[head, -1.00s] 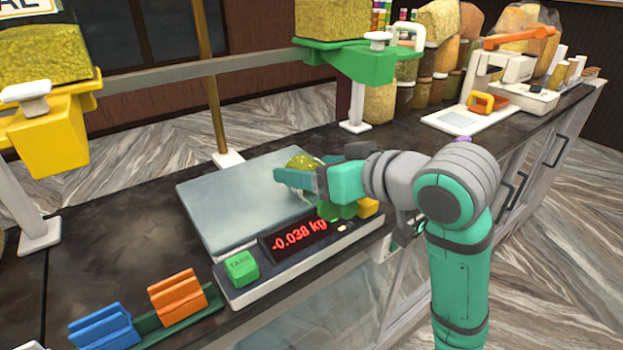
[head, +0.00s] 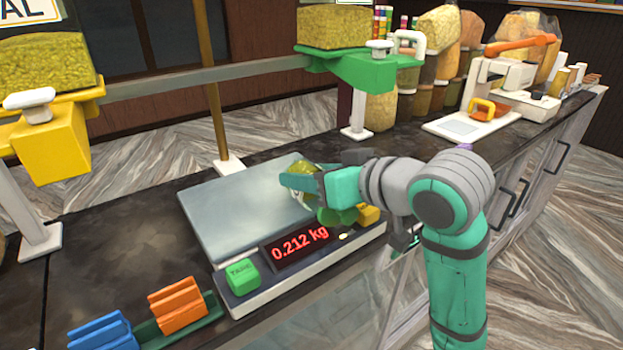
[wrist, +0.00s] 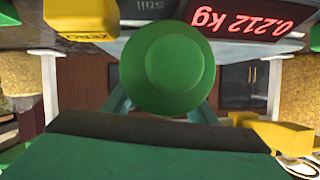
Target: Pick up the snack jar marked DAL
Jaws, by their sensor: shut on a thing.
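My gripper (head: 298,183) is low over the right part of the scale's plate, shut on a jar (head: 303,166) with yellow-green contents. The teal fingers and hand hide most of the jar, and no marking on it can be read. In the wrist view a round green lid or knob (wrist: 167,68) fills the middle, between the teal fingers. The jar is at or touching the scale plate; I cannot tell if there is a gap under it.
The scale (head: 235,215) reads 0.212 kg and has a green button (head: 242,274). A yellow dispenser (head: 50,145) labelled "AL" stands left, a green one (head: 365,65) behind. Orange (head: 177,303) and blue (head: 100,330) blocks sit front left. Bare counter lies left of the scale.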

